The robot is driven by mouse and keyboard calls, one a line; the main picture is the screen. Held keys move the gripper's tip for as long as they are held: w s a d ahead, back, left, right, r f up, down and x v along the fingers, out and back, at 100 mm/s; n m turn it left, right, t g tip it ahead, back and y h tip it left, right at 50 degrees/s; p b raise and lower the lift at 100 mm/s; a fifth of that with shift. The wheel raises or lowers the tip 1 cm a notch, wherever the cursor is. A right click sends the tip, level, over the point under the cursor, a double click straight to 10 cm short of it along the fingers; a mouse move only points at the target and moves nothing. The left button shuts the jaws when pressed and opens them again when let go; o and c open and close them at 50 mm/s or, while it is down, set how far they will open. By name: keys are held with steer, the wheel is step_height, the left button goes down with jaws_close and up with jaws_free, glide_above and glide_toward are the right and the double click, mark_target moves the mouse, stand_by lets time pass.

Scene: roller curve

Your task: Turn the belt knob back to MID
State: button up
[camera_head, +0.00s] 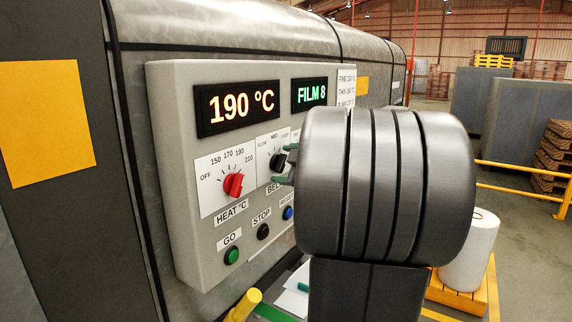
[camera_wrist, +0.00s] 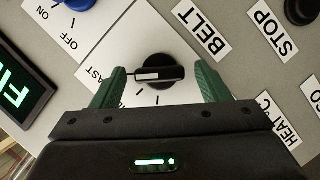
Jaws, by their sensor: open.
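The black belt knob (camera_wrist: 172,73) sits on its white dial plate in the middle of the wrist view. Its white mark points left, toward the partly hidden FAST label (camera_wrist: 98,77). In the head view the knob (camera_head: 278,163) shows under SLOW, MID and a partly covered FAST. My gripper (camera_wrist: 159,69) is open, with one green finger on either side of the knob. The fingers appear apart from it, with narrow gaps at both ends of its bar. In the head view my arm hides the panel's right part.
On the grey panel (camera_head: 172,120), the red heat knob (camera_head: 233,184) is left of the belt knob. The green GO button (camera_head: 232,256), black STOP button (camera_head: 263,231) and blue RESET button (camera_head: 288,213) are below.

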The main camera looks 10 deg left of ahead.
steer(key=c, duration=1)
